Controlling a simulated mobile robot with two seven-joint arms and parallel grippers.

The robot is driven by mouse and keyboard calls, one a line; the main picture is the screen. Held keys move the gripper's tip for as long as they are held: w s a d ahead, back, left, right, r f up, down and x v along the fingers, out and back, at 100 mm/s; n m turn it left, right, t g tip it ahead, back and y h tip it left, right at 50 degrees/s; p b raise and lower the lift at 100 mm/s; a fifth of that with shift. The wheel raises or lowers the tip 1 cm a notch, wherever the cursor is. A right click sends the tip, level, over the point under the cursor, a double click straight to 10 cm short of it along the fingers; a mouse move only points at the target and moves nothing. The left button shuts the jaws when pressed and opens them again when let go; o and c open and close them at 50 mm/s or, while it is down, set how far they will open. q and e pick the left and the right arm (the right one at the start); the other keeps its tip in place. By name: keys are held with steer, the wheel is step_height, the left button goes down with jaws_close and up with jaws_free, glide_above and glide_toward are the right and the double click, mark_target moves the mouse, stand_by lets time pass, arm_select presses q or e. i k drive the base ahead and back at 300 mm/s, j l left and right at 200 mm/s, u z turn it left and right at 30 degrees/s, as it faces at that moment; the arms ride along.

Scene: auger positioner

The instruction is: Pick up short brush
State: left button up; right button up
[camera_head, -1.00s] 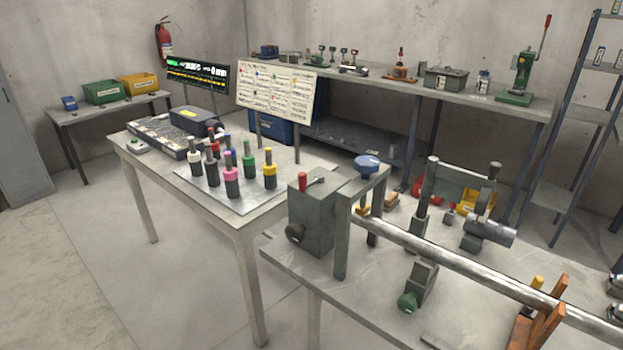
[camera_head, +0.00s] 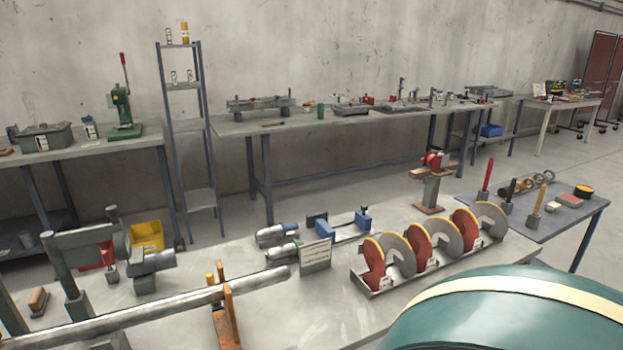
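I cannot clearly single out the short brush in this view. A small brown block with a wooden top (camera_head: 38,301), perhaps a brush, lies on the near bench at the far left. On the small side table at the right, a red-handled tool (camera_head: 487,176) and a wooden-handled tool (camera_head: 538,207) stand upright in dark blocks; their type is too small to tell. A thin brown item (camera_head: 272,124) lies on the back bench. Neither of my grippers is in view.
The near bench (camera_head: 345,318) carries a long metal bar (camera_head: 165,309), a rack of red and grey spiral discs (camera_head: 420,252) and a small sign (camera_head: 316,257). A large teal rounded shape (camera_head: 500,312) blocks the lower right. Open floor lies beyond the bench.

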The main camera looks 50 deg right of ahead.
mark_target(513, 182)
steer(key=z, duration=1.25)
steer(key=l+z, duration=0.1)
steer(key=z, duration=0.3)
steer(key=i+z, duration=0.15)
steer(key=z, duration=0.2)
steer(key=i+l+z, duration=0.1)
steer(key=z, duration=0.3)
steer(key=i+z, duration=0.1)
steer(key=z, duration=0.3)
steer(key=i, duration=0.45)
